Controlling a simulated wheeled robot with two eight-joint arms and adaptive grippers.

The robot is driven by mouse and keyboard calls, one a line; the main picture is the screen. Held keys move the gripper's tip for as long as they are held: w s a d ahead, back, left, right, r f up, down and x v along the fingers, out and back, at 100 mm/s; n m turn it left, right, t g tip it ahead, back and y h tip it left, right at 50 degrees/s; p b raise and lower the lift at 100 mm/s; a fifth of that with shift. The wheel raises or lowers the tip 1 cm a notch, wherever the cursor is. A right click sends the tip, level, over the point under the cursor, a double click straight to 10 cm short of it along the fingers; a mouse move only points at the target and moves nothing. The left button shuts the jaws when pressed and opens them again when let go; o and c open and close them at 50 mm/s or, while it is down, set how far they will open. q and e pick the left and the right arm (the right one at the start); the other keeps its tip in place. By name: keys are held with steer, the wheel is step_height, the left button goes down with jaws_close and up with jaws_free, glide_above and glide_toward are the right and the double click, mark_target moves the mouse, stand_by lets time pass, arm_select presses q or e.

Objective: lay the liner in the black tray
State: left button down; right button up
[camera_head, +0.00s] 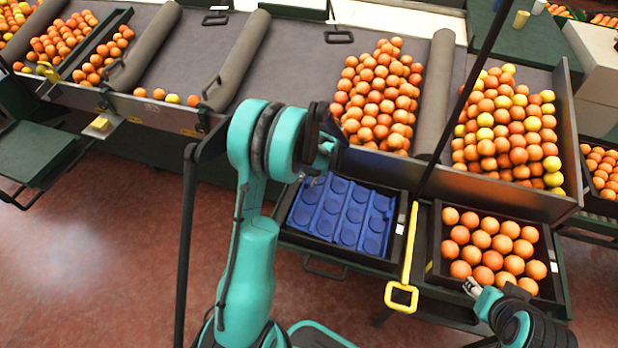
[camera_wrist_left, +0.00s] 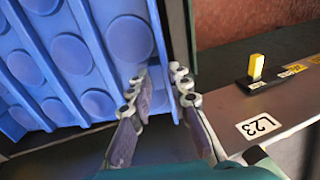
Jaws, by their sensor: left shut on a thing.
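The blue liner (camera_head: 350,212), a sheet with round recesses, is over the black tray (camera_head: 404,212) and within its outline in the head view. I cannot tell whether it rests on the tray's floor. My left gripper (camera_head: 318,174) is at the liner's far left corner. In the left wrist view its two fingers (camera_wrist_left: 160,95) stand on either side of the edge of the liner (camera_wrist_left: 68,55), shut on it. My right gripper (camera_head: 470,287) is low at the right, by the crate of oranges; its fingers are too small to read.
A black crate of oranges (camera_head: 433,240) stands right of the tray, with a yellow handle bar (camera_head: 408,250) between them. Behind are sloped bins with heaped oranges (camera_head: 378,95) and yellow-mixed fruit (camera_head: 505,130). A grey roller (camera_head: 437,90) divides them. Red floor (camera_head: 100,250) is clear at left.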

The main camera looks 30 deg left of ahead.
arm_select(q)
steer(key=shift+f, duration=0.2)
steer(key=c, duration=1.4)
jaws_free()
steer(key=shift+r, duration=0.15)
steer(key=shift+r, duration=0.25)
steer(key=p+v, duration=0.5)
steer(key=v, duration=0.7)
steer(key=s+d+r+m+t+h, duration=0.15)
steer(key=s+d+r+t, duration=0.25)
steer(key=s+d+r, duration=0.5)
steer(key=shift+s+d+r+m+t+h, duration=0.2)
steer(key=shift+s+d+r+t, duration=0.5)
steer(key=shift+s, duration=0.95)
steer(key=shift+s+d+r+m+t+h, duration=0.1)
steer(key=shift+s+d+m+t+h, duration=0.25)
steer(key=shift+s+d, duration=1.1)
steer(key=shift+s+d+r+m+t+h, duration=0.1)
steer(key=shift+s+d+r+t, duration=0.45)
steer(key=shift+s, duration=1.35)
